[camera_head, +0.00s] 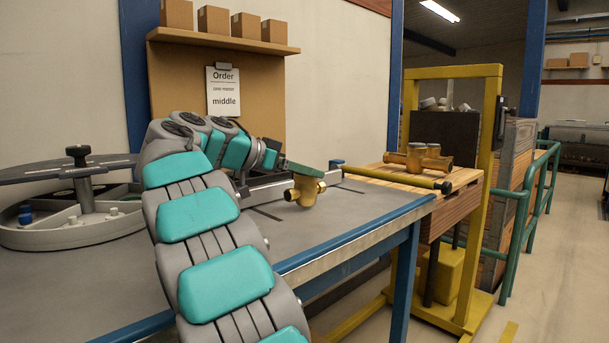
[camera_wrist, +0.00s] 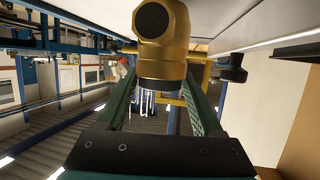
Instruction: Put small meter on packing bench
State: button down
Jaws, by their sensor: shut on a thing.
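A small brass meter (camera_head: 306,190) is held in my gripper (camera_head: 297,168) over the grey bench top (camera_head: 345,210). In the wrist view the brass meter (camera_wrist: 163,45) lies between my two green fingers (camera_wrist: 165,85), which are shut on it. I cannot tell how far it is above the top. More brass meters (camera_head: 417,158) rest on a slatted wooden stack (camera_head: 455,186) at the right, beyond the grey bench. No label shows which surface is the packing bench.
A round grey turntable (camera_head: 75,225) stands on the left of the bench. A metal rail (camera_head: 270,192) lies behind the meter. An order sheet (camera_head: 223,92) reading "middle" hangs on a board under a shelf of boxes. A yellow frame (camera_head: 492,150) stands at the right.

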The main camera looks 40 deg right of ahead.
jog(key=shift+f, duration=0.45)
jog(key=shift+c, duration=0.2)
grip_release()
jog(key=shift+f, duration=0.1)
jog(key=shift+w+a+r, duration=0.1)
jog(key=shift+a+r, duration=0.05)
jog(key=shift+r, duration=0.05)
jog(key=s+v, duration=0.1)
jog(key=v, duration=0.6)
jog(key=shift+w, duration=0.45)
jog(key=shift+a, duration=0.15)
